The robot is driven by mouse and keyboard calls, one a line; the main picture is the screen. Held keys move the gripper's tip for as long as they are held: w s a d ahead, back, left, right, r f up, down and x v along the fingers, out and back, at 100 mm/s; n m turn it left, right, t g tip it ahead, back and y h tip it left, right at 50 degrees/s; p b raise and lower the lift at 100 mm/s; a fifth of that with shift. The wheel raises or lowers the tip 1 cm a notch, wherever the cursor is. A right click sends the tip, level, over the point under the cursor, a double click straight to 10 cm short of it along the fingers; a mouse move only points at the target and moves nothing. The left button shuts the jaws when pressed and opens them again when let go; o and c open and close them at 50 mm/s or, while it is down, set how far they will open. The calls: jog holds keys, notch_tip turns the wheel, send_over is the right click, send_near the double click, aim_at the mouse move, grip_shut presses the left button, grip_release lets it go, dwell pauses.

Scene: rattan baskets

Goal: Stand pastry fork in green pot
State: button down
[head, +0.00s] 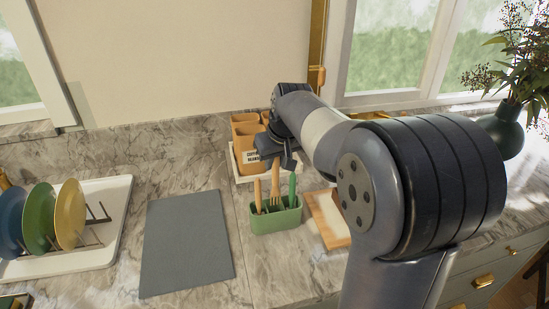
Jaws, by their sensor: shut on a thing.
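The green pot (276,221) is a small rectangular holder standing on the marble counter near the middle of the head view. My gripper (277,163) is above it, pointing down and shut on the pastry fork (276,194). The fork is tan, upright, with its tines down at the pot's opening. How deep the tines reach cannot be told. A tan-handled utensil (258,195) stands at the pot's left and a green utensil (292,189) at its right. My wrist hides the fork's upper end.
Orange canisters (246,134) on a white tray stand behind the pot. A wooden board (328,218) lies at its right, and a grey mat (187,243) at its left. A rack of plates (70,213) stands far left. A dark vase (505,132) stands far right.

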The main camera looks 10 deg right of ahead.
aim_at(275, 180)
jog(key=shift+f+b, duration=2.2)
jog(key=shift+f, duration=1.15)
jog(key=c, duration=1.3)
grip_release()
jog(key=shift+r, duration=0.1)
jog(key=v, duration=1)
jog(key=shift+s+r, duration=0.1)
jog(key=shift+r, duration=0.2)
